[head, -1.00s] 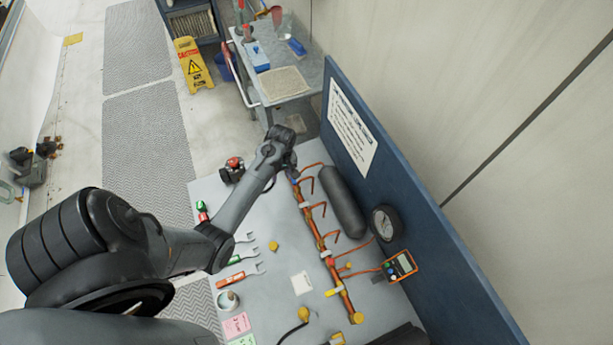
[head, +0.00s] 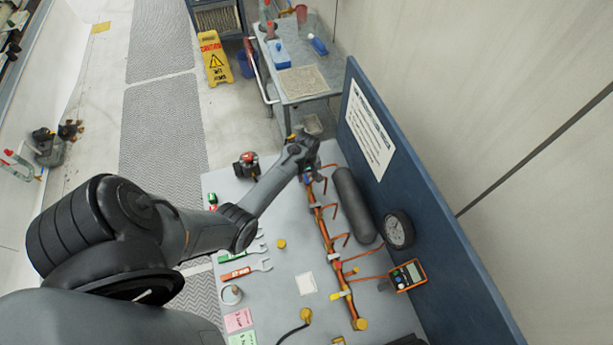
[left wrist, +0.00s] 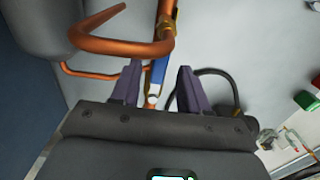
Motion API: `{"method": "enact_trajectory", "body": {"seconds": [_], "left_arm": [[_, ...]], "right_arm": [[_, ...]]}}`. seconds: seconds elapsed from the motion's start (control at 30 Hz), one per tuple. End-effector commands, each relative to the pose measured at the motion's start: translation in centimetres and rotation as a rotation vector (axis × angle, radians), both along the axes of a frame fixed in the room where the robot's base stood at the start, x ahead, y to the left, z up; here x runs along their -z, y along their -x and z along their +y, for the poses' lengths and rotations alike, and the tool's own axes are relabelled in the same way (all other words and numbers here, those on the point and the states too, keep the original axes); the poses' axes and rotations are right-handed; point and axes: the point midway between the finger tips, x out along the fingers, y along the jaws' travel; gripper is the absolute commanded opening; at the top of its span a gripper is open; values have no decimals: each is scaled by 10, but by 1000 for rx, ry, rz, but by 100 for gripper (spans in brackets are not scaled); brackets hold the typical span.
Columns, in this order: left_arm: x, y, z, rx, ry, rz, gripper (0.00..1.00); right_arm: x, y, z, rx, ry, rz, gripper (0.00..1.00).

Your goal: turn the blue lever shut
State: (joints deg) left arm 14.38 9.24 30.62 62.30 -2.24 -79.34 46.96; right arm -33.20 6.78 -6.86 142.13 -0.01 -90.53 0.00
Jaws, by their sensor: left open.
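The blue lever (left wrist: 158,74) with a pale tip shows in the left wrist view, between the two dark purple fingers of my left gripper (left wrist: 157,88). It runs roughly in line with the copper pipe (left wrist: 165,30). The fingers are apart, with a gap visible on the lever's right; I cannot tell whether the left finger touches it. In the head view my left gripper (head: 307,160) is at the far end of the copper pipe run (head: 328,245), and the lever there is mostly hidden by it. My right gripper is not in view.
A dark cylinder (head: 354,205), a round gauge (head: 398,230) and an orange meter (head: 408,275) lie right of the pipe, near the blue back panel (head: 430,190). A yellow lever (head: 341,295) sits lower on the pipe.

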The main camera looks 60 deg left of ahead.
Motion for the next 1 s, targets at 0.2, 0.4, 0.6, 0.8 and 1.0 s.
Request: {"method": "enact_trajectory", "body": {"seconds": [0.2, 0.4, 0.6, 0.8, 1.0], "left_arm": [[8, 0, 0, 0, 0, -1, 45], [8, 0, 0, 1, 0, -1, 45], [8, 0, 0, 1, 0, -1, 19], [8, 0, 0, 1, 0, 0, 0], [8, 0, 0, 1, 0, 0, 0]], "right_arm": [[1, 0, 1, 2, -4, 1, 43], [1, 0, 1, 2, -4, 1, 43], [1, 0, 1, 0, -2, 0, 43], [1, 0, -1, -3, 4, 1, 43], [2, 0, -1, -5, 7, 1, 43]]}}
